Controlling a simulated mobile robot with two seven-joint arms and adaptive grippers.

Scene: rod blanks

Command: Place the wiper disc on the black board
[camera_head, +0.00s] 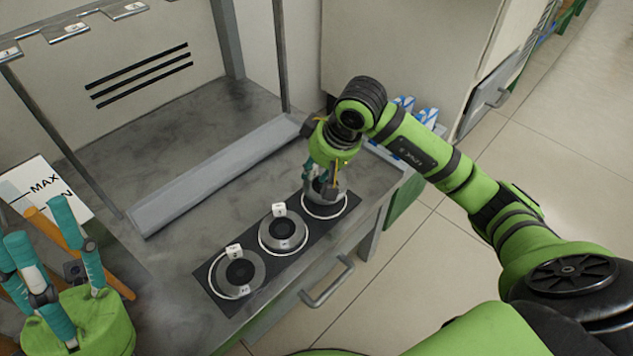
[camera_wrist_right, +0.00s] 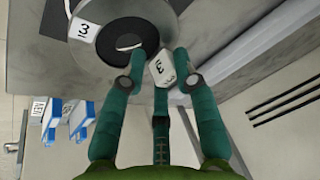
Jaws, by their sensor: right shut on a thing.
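The black board (camera_head: 262,262) lies on the grey bench and bears a row of white rings. My right gripper (camera_head: 322,188) is at the far-right ring, shut on the wiper disc (camera_head: 343,192), a grey disc with a dark centre. The disc is at or just above this ring; contact is unclear, and fingers hide part of it. In the right wrist view, the disc (camera_wrist_right: 165,18) lies beyond my fingertips, with white number 3 tags nearby. Two other grey discs sit in the middle ring (camera_head: 284,228) and left ring (camera_head: 240,272). My left gripper (camera_head: 40,226) is open at lower left.
A grey raised strip (camera_head: 215,178) runs behind the board. A bench handle (camera_head: 328,282) sticks out in front. Blue and white boxes (camera_head: 410,140) stand right of the bench. A white sheet marked MAX (camera_head: 42,190) is near my left gripper.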

